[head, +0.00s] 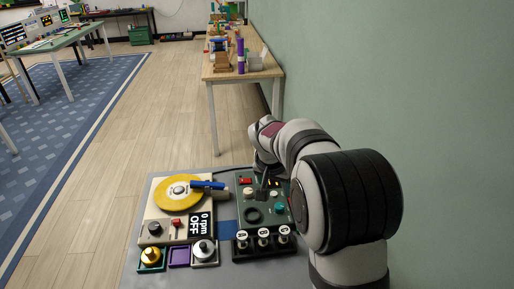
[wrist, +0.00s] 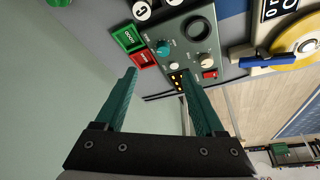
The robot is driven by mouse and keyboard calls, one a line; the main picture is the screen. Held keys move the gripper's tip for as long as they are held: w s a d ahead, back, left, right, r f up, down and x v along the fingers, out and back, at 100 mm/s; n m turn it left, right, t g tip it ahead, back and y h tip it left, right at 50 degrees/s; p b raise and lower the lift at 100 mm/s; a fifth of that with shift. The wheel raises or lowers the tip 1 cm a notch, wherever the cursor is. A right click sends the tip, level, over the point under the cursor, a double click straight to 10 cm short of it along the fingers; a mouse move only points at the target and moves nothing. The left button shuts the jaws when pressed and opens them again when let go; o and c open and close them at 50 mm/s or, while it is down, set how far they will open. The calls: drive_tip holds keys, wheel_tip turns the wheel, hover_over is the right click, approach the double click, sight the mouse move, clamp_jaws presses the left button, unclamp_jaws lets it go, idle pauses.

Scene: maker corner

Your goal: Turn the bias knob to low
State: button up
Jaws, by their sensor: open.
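A dark green control panel (head: 267,222) stands on the grey bench against the wall. It carries a teal knob (wrist: 163,48), a cream knob (wrist: 207,61), a large black ring (wrist: 201,31), a red switch (wrist: 210,74) and a row of lit amber lamps (wrist: 177,82). The small labels are too blurred to read, so I cannot tell which knob is the bias knob. The teal knob also shows in the head view (head: 279,207). My gripper (wrist: 160,72) is open and empty, its teal fingers pointing at the panel, apart from both knobs. In the head view it is small and dark above the panel's far part.
Left of the panel is a yellow turntable (head: 180,193) with a blue bar and a display (head: 200,225) reading "0 rpm OFF". Black posts with white lettered tops (head: 263,239) stand in front. Green (wrist: 129,38) and red (wrist: 139,61) tiles border the panel. The wall is close on the right.

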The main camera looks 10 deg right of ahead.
sight(279, 206)
drive_tip(key=x, duration=0.5)
drive_tip(key=w+x, duration=0.1)
drive_tip(key=x, duration=1.1)
drive_tip(key=shift+w+d+r, duration=0.1)
drive_tip(key=shift+w+r, duration=0.1)
drive_tip(key=shift+w, duration=0.25)
clamp_jaws()
